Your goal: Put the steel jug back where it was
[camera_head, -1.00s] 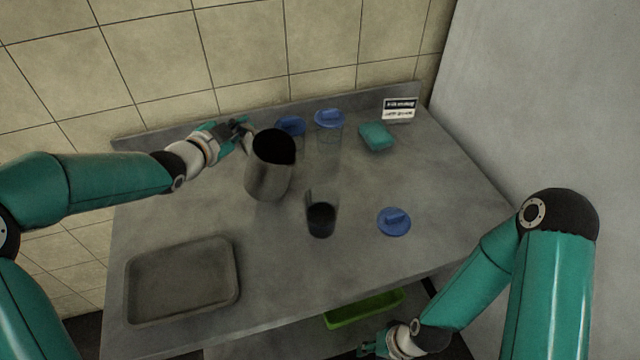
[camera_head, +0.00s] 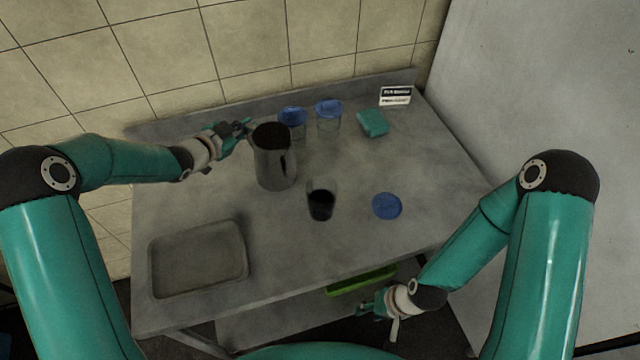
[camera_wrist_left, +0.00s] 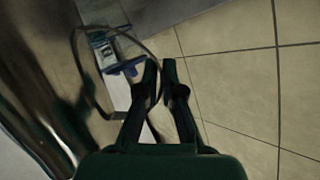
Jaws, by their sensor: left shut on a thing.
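The steel jug (camera_head: 272,160) stands about upright at the back left of the grey table. I cannot tell whether its base touches the table. My left gripper (camera_head: 242,127) is at the jug's upper left side, shut on its handle. In the left wrist view the handle (camera_wrist_left: 78,75) loops past the fingers (camera_wrist_left: 160,75), and the jug's shiny side (camera_wrist_left: 35,95) fills the left edge. My right gripper (camera_head: 366,309) is low in front of the table, near the green bin; its fingers are too small to read.
A glass with dark contents (camera_head: 320,204) stands right of the jug. Two blue-lidded jars (camera_head: 292,122) (camera_head: 328,116) stand behind. A loose blue lid (camera_head: 387,206), teal sponge (camera_head: 372,123) and small sign (camera_head: 396,96) are to the right. An empty tray (camera_head: 198,260) lies front left. A green bin (camera_head: 362,280) is below.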

